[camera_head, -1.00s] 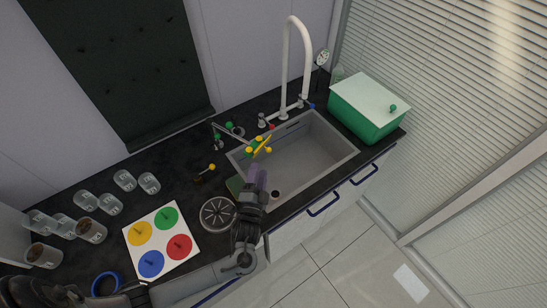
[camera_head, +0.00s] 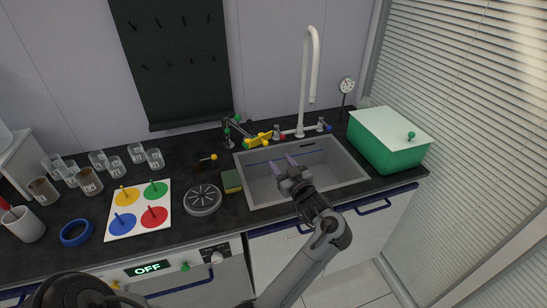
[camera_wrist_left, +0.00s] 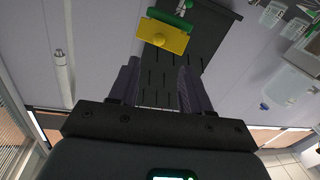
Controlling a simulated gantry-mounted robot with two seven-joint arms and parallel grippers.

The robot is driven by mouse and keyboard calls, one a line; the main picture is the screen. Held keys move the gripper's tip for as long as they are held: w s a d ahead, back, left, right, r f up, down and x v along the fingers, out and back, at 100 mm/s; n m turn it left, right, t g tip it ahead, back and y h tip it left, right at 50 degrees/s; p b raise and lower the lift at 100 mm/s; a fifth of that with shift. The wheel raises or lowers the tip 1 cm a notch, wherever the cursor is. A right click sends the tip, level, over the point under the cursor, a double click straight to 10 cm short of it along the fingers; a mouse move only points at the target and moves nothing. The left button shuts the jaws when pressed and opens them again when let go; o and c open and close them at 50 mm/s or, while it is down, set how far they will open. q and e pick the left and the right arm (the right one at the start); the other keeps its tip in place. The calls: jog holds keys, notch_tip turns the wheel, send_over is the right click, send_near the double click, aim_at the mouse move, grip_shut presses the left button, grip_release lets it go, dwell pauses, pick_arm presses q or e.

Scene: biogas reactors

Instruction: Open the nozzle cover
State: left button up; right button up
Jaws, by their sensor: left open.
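A yellow plate (camera_head: 257,140), which looks like the nozzle cover, sits at the end of a thin dark pipe (camera_head: 238,126) with green fittings, at the back left edge of the sink. In the left wrist view the yellow plate (camera_wrist_left: 163,36) is ahead of the fingers with a green piece (camera_wrist_left: 168,18) along its edge. I cannot tell whether the cover is open or shut. My left gripper (camera_head: 282,161) is open with purple fingers, over the sink, apart from the plate. The fingers also show in the left wrist view (camera_wrist_left: 157,80) with nothing between them. My right gripper is not in view.
The grey sink (camera_head: 350,172) has a tall white tap (camera_head: 306,75) behind it. A green box (camera_head: 375,154) with a pale lid stands right. A sponge (camera_head: 231,182), a round strainer (camera_head: 203,200) and a colour-dot board (camera_head: 112,222) lie left. Several jars stand farther left.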

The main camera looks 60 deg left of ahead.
aim_at(267, 144)
pick_arm(q)
jog(key=a, duration=0.3)
jog(key=w+a, duration=0.1)
jog(key=a, duration=0.2)
jog(key=a+b, duration=0.1)
jog(key=a, duration=0.3)
jog(key=shift+w+a, duration=0.1)
jog(key=shift+w, duration=0.15)
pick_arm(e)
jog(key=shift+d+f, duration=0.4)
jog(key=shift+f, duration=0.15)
